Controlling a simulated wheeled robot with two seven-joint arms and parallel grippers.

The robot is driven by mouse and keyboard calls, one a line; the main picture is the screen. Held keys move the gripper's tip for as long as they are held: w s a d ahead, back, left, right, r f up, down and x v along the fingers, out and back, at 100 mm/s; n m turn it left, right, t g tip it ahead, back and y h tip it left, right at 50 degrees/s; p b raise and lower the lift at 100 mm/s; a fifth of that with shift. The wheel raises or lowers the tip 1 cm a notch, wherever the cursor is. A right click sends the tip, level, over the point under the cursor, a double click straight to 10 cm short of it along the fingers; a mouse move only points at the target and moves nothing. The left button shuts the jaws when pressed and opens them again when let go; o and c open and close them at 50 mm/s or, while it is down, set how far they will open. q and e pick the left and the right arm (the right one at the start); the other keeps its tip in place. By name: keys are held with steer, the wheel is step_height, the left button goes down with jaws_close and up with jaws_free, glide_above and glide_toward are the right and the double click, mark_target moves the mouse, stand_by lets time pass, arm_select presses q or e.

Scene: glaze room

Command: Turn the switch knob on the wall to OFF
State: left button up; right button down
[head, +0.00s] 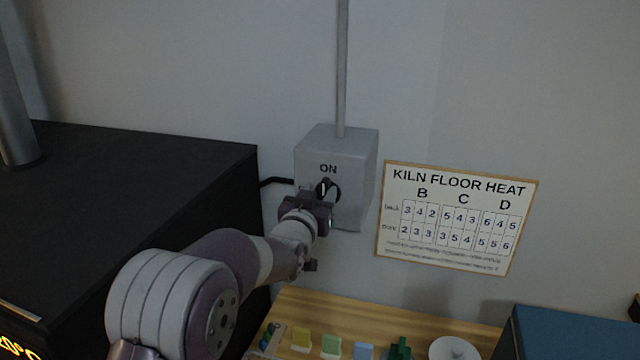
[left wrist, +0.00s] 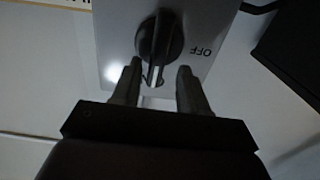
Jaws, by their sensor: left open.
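The grey switch box (head: 361,165) is fixed to the wall with ON printed above its knob. The black round switch knob (head: 333,187) shows just above my left gripper (head: 318,203), which hides the lower part of the box face. In the left wrist view the knob (left wrist: 160,38) has a raised bar with a pale line, and OFF (left wrist: 201,50) is printed beside it. The open left gripper (left wrist: 155,82) has its fingertips on either side of the bar's end. Whether they touch it I cannot tell. My right gripper is not in view.
A large black kiln (head: 130,180) stands to the left, with a cable to the box. A framed KILN FLOOR HEAT chart (head: 450,252) hangs to the right. Below are a wooden table (head: 310,308) with small coloured pieces, a white round item (head: 453,349) and a blue box (head: 570,335).

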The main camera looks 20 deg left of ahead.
arm_select(q)
steer(key=shift+r, duration=0.2)
steer(key=shift+d, duration=0.35)
steer(key=shift+w+f, duration=0.1)
steer(key=shift+w, duration=0.15)
steer(key=shift+w+f, duration=0.1)
steer(key=c, duration=0.3)
jaws_close()
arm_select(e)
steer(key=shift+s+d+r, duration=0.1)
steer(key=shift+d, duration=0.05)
